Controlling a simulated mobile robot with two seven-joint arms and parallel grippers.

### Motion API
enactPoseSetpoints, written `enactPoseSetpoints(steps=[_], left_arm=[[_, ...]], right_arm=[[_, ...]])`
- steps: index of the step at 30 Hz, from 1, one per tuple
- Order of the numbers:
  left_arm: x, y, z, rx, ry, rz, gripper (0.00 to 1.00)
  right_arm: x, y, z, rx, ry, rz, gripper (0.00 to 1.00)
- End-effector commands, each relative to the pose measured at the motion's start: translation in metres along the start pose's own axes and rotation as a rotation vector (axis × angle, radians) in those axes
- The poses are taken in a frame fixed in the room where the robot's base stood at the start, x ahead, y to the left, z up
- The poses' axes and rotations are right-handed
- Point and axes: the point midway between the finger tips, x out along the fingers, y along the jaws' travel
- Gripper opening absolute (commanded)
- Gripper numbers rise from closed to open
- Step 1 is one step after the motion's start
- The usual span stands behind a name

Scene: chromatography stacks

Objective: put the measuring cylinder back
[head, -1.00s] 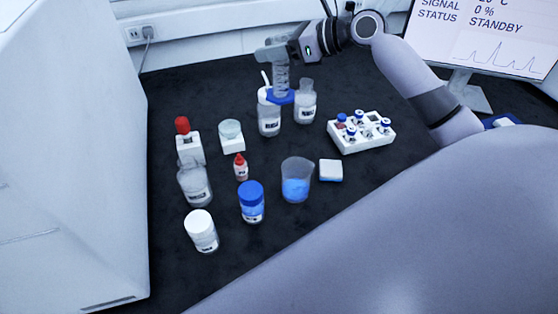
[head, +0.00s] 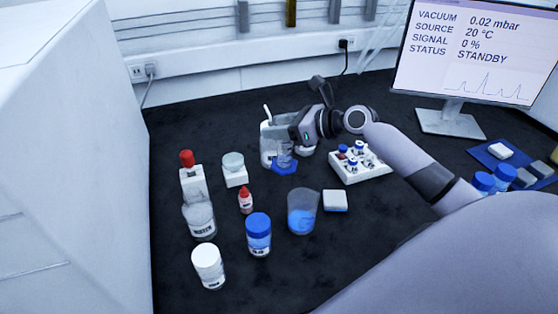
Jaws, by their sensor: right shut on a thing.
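The measuring cylinder (head: 285,157) is clear with a blue base (head: 284,168). It is upright in front of the bottles at the back of the bench. My right gripper (head: 282,139) is shut on its upper part, which the fingers partly hide. I cannot tell whether the base touches the black bench top. My left gripper is not in view.
Clear bottles (head: 267,152) stand close behind the cylinder. A white vial rack (head: 372,173) is to its right. A beaker of blue liquid (head: 301,212), a blue-capped jar (head: 258,236) and a red dropper bottle (head: 245,200) stand in front. The right foreground is covered by my arm.

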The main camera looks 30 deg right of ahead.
Motion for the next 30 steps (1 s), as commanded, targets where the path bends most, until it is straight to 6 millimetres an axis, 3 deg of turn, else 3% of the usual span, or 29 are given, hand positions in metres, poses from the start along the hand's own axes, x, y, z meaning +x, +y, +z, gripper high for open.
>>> enactPoseSetpoints(steps=[3,11,16,30], left_arm=[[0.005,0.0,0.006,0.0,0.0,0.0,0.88],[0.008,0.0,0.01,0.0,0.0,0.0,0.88],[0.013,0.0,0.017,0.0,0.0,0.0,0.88],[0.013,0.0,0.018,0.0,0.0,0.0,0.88]], right_arm=[[0.01,0.0,-0.027,0.003,0.001,0.001,0.0],[0.018,0.0,-0.051,0.001,0.0,0.001,0.0],[0.028,0.0,-0.076,0.003,0.0,0.0,0.0],[0.031,0.0,-0.085,0.0,-0.001,0.0,0.0]])
